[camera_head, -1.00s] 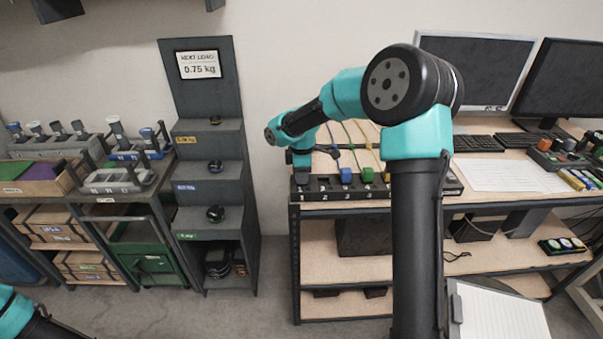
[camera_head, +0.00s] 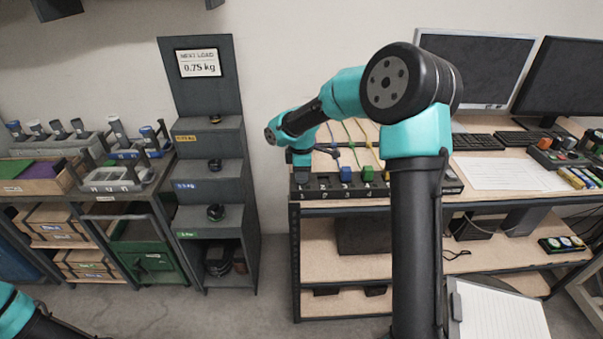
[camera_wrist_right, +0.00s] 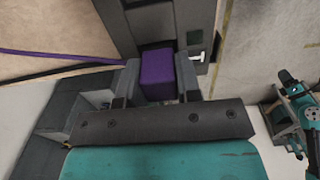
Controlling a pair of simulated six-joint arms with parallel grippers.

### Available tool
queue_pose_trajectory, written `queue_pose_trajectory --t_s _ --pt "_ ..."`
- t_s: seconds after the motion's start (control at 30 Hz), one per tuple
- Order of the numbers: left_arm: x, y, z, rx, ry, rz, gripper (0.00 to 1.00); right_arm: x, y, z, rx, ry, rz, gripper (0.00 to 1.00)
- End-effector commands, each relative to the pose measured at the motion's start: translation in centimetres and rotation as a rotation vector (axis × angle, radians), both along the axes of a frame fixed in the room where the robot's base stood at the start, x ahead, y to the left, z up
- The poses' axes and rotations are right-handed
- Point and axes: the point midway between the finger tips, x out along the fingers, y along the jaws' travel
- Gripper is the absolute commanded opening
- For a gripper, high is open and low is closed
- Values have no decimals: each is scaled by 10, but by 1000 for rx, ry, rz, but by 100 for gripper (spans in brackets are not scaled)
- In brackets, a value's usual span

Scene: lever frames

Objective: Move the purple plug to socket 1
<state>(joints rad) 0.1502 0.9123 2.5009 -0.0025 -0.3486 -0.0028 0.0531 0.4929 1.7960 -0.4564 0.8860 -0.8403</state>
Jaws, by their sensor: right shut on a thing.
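The purple plug (camera_wrist_right: 157,75) is between the fingers of my right gripper (camera_wrist_right: 158,88) in the right wrist view, and the gripper is shut on it. The plug's far end meets the dark socket strip (camera_wrist_right: 140,20); I cannot tell how deep it sits. In the head view my right gripper (camera_head: 301,173) is at the left end of the socket strip (camera_head: 327,192), over the number 1, and the plug is hidden there. My left gripper is out of the head view; only part of its arm shows at the bottom left.
A blue plug (camera_head: 346,174) stands at socket 3 and a green plug (camera_head: 367,174) at socket 4. Cords run behind the strip. My right arm covers the strip's right part. A keyboard (camera_head: 477,142) and monitors stand to the right.

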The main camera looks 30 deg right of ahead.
Motion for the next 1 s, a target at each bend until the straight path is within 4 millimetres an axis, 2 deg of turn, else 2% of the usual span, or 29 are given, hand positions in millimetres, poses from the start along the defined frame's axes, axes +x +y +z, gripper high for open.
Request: queue_pose_trajectory --t_s 0.13,0.17,0.43,0.63,0.83,1.0 --pt "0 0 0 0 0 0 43 0 0 0 0 0 0 8" --pt "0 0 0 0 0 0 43 0 0 0 0 0 0 33" --pt "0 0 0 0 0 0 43 0 0 0 0 0 0 59" --pt "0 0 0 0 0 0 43 0 0 0 0 0 0 63" --pt "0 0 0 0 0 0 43 0 0 0 0 0 0 82" --pt "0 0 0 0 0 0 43 0 0 0 0 0 0 83"
